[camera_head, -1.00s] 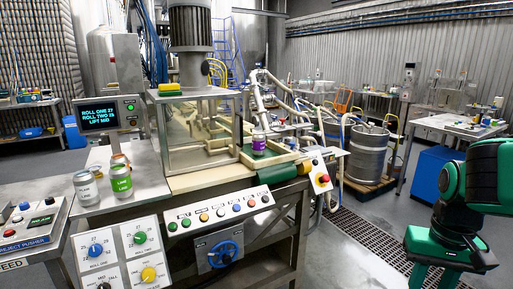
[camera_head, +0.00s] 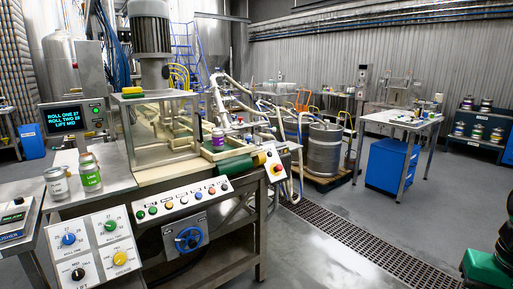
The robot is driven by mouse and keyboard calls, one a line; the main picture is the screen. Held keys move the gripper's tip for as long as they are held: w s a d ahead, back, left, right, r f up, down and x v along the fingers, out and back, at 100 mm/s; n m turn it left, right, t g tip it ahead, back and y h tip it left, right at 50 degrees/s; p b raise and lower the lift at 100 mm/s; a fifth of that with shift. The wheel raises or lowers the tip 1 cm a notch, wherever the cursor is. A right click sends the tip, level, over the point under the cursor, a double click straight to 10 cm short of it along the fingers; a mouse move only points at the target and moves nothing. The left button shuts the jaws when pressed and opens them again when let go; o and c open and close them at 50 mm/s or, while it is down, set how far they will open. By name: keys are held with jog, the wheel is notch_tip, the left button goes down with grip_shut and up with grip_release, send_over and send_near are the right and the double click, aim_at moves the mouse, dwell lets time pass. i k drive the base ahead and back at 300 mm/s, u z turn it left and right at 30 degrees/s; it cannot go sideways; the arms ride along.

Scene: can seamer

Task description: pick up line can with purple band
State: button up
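A can with a purple band (camera_head: 218,139) stands upright at the right end of the seamer's conveyor, beside the clear guarded box. It is small in view, and nothing is holding it. A can with a green band (camera_head: 90,176) and a can with a plain grey-white label (camera_head: 57,184) stand on the steel table at the left, with another can partly hidden behind them. Only a green and dark piece of my arm shows at the lower right edge. My gripper is out of view.
A keg (camera_head: 323,150) on a pallet, a blue cabinet (camera_head: 389,165) and a steel table (camera_head: 402,120) stand behind. The floor (camera_head: 320,250) at right is open, crossed by a drain grate.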

aim_at(217, 142)
jog(key=z, duration=0.05)
jog(key=k, duration=0.4)
jog(key=z, duration=0.8)
jog(key=i, duration=1.3)
jog(key=u, duration=0.75)
jog(key=i, duration=0.8)
jog(key=u, duration=0.7)
